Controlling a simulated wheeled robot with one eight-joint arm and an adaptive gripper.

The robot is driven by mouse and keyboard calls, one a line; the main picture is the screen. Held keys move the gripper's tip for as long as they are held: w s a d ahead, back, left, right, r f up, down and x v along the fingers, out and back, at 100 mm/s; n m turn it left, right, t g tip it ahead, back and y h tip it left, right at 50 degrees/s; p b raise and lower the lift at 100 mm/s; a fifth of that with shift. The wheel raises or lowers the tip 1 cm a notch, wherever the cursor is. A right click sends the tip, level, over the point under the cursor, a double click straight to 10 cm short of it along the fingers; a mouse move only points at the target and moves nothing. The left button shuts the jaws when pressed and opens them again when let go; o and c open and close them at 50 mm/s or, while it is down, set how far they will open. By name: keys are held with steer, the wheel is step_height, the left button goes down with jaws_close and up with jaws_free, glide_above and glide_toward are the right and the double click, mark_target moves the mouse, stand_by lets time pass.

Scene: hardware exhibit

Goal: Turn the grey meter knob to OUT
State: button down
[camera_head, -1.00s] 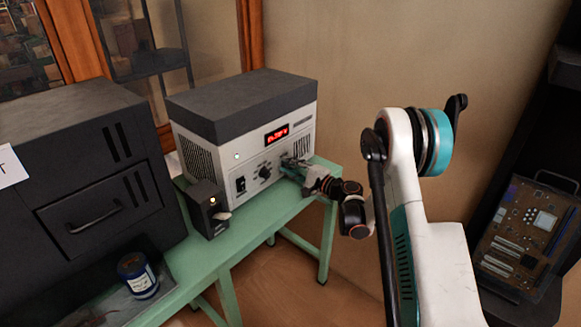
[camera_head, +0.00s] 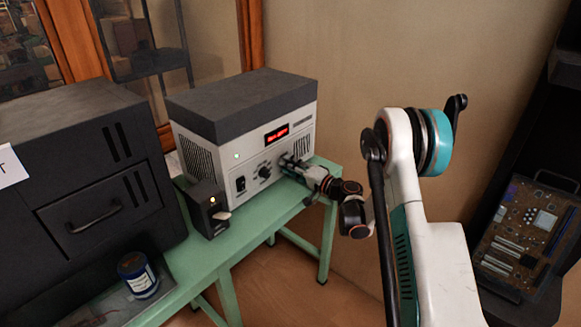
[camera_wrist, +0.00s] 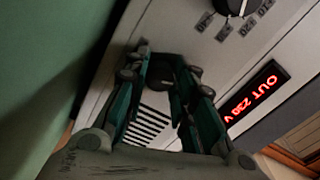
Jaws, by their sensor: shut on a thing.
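The pale-grey unit (camera_head: 245,165) with a dark top stands on a green table. Its red display (camera_wrist: 257,93) reads OUT 230 V in the wrist view. My gripper (camera_head: 290,163) reaches the right part of the unit's front face. In the wrist view its two fingers are shut on a dark grey knob (camera_wrist: 162,74), taken to be the meter knob. The fingers hide most of the knob, so its pointer and surrounding labels cannot be read. A second, black knob (camera_head: 264,172) sits left of my gripper; in the wrist view it shows at the top edge (camera_wrist: 237,5).
A blue spool-like jar (camera_head: 138,275) stands nearer. A large black cabinet (camera_head: 75,165) fills the left. A circuit board panel (camera_head: 535,235) stands at right. Bare floor lies between.

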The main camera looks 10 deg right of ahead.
stand_by(0.4)
steer(key=c, duration=1.3)
jaws_free()
steer(key=shift+c, duration=0.2)
steer(key=v, duration=1.2)
